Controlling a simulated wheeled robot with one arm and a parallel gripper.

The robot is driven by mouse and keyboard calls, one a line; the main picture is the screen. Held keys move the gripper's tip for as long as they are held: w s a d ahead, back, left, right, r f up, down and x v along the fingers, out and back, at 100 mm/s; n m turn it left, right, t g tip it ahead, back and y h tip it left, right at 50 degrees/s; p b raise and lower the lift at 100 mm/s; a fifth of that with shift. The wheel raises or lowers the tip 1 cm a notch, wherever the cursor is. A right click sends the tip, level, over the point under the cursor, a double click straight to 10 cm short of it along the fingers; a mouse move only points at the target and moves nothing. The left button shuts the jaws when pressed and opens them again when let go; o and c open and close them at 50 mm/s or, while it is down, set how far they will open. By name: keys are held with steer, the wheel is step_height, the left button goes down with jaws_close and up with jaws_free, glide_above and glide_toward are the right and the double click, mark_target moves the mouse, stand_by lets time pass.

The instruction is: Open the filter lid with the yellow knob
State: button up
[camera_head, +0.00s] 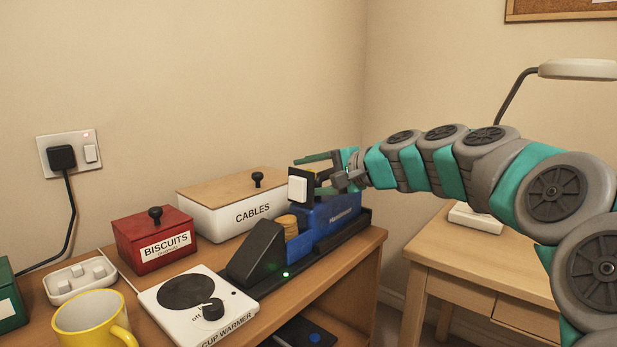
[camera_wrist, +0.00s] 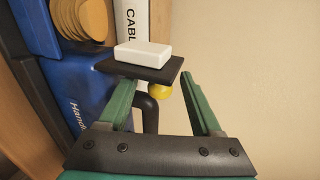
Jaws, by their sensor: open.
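The filter lid is a dark plate (camera_head: 315,181) with a white block (camera_head: 298,190) on its face. It stands roughly upright above the blue machine (camera_head: 338,214), swung up rather than lying flat. In the wrist view the lid (camera_wrist: 158,69) shows edge-on with the white block (camera_wrist: 142,54) on its far side. The yellow knob (camera_wrist: 161,92) is on the side facing me. My gripper (camera_wrist: 157,80) is open, its green fingers on either side of the knob, apart from it. My gripper (camera_head: 310,172) also shows in the head view, close behind the lid.
A white CABLES box (camera_head: 235,218) stands behind the machine. Left are a red BISCUITS box (camera_head: 155,243), a white cup warmer (camera_head: 223,302) and a yellow mug (camera_head: 92,318). Several tan discs (camera_wrist: 84,18) sit in the machine. A lamp (camera_head: 575,69) stands at right.

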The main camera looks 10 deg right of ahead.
steer(key=v, duration=0.7)
steer(key=shift+s+d+b, duration=0.25)
steer(key=shift+s+b, duration=0.05)
steer(key=shift+b, duration=0.15)
steer(key=shift+r, duration=0.1)
